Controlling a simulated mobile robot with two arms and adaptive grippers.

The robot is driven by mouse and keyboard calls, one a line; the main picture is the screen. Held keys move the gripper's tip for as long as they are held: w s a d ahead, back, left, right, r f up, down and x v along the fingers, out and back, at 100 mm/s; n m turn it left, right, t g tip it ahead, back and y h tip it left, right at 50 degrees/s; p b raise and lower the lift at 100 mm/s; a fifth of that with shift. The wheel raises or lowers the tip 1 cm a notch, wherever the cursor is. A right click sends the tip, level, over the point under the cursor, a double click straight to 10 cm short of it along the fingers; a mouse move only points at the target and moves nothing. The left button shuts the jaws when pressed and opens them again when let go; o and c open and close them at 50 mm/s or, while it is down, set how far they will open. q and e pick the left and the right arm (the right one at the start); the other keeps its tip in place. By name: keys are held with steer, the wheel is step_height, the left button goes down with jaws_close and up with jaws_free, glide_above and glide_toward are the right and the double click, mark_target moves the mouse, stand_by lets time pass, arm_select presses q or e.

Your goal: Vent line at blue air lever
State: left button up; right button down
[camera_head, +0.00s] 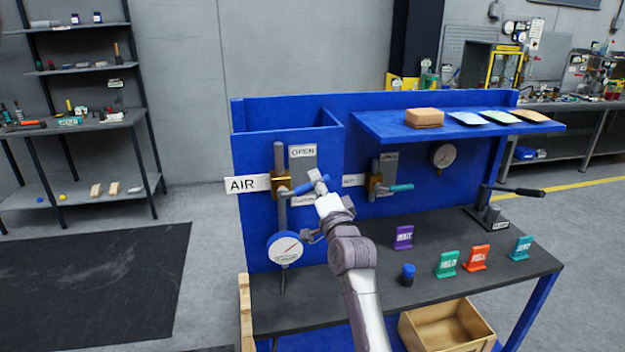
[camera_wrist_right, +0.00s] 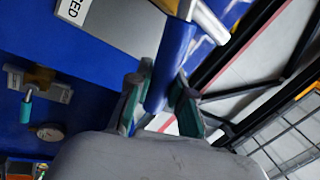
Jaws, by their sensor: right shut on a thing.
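The blue air lever (camera_head: 303,188) sticks out to the right from the brass valve (camera_head: 282,185) beside the AIR sign (camera_head: 248,184). It lies below the OPEN plate (camera_head: 302,151), near a lower label mostly hidden by my gripper. My right gripper (camera_head: 322,187) is shut on the lever's outer part. In the wrist view the blue lever (camera_wrist_right: 171,62) runs between the green-padded fingers of my right gripper (camera_wrist_right: 162,100). A round gauge (camera_head: 285,249) hangs below the valve; its needle reading is too small to tell. My left gripper is not in view.
A second valve with a teal lever (camera_head: 398,188) sits to the right on the panel. Several coloured tags, including a purple one (camera_head: 403,237), stand on the dark bench top (camera_head: 330,290). A black-handled lever (camera_head: 515,191) is at the right. A shelf (camera_head: 460,127) overhangs the bench.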

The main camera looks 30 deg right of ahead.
steer(key=shift+d+f+m+h, duration=0.15)
steer(key=shift+f+m+h, duration=0.3)
steer(key=shift+f+m, duration=0.6)
steer(key=shift+d+f+m+h, duration=0.1)
steer(key=shift+f+m+h, duration=0.4)
steer(key=shift+m, duration=0.95)
steer(key=shift+f, duration=0.1)
steer(key=c, duration=1)
jaws_free()
step_height(320, 180, up, 10)
steer(key=shift+r, duration=0.1)
